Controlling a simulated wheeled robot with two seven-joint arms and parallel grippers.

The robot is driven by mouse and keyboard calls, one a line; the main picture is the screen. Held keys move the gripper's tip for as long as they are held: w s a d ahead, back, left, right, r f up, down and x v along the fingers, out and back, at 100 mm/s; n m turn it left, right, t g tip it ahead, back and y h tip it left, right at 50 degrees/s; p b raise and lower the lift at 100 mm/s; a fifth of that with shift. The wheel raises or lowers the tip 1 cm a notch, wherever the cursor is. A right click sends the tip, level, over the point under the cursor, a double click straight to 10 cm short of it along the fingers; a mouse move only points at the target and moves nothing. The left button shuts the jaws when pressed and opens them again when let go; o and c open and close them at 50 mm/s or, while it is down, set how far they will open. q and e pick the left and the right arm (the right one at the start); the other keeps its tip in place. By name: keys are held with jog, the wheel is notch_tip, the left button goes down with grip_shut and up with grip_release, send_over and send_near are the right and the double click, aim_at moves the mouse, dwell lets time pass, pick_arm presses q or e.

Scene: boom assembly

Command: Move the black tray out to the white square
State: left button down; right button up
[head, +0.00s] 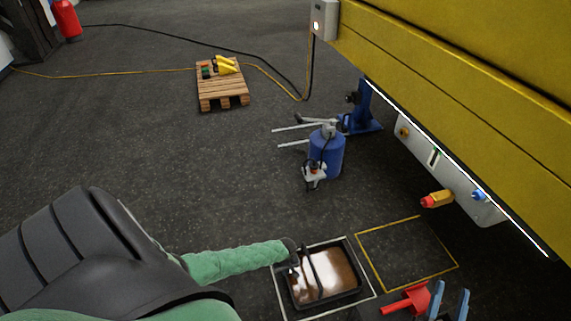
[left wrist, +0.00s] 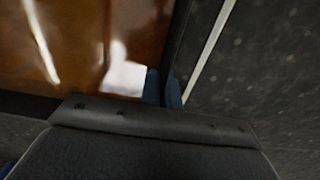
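The black tray (head: 353,292) holds a shiny brown liquid (head: 332,270). It lies inside the white square (head: 372,284) outlined on the floor. My left gripper (head: 293,264) is at the tray's left edge. In the left wrist view, my left gripper's blue fingers (left wrist: 163,87) are close together with the tray's dark wall (left wrist: 178,45) between them. The brown liquid (left wrist: 85,50) shows on one side and a white floor line (left wrist: 210,45) on the other. My right gripper (head: 448,304) is at the bottom right, its blue fingers apart and empty.
A yellow square (head: 408,252) outlined on the floor is empty, right of the tray. A red object (head: 406,301) is beside my right gripper. A large yellow boom (head: 470,90) hangs on the right. A blue cylinder (head: 326,153) and a wooden pallet (head: 222,88) stand farther back.

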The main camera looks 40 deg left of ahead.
pick_arm(q)
jog(key=c, duration=1.6)
grip_release()
pick_arm(e)
jog(key=shift+s+r, duration=0.1)
pick_arm(q)
jog(key=shift+o, duration=0.2)
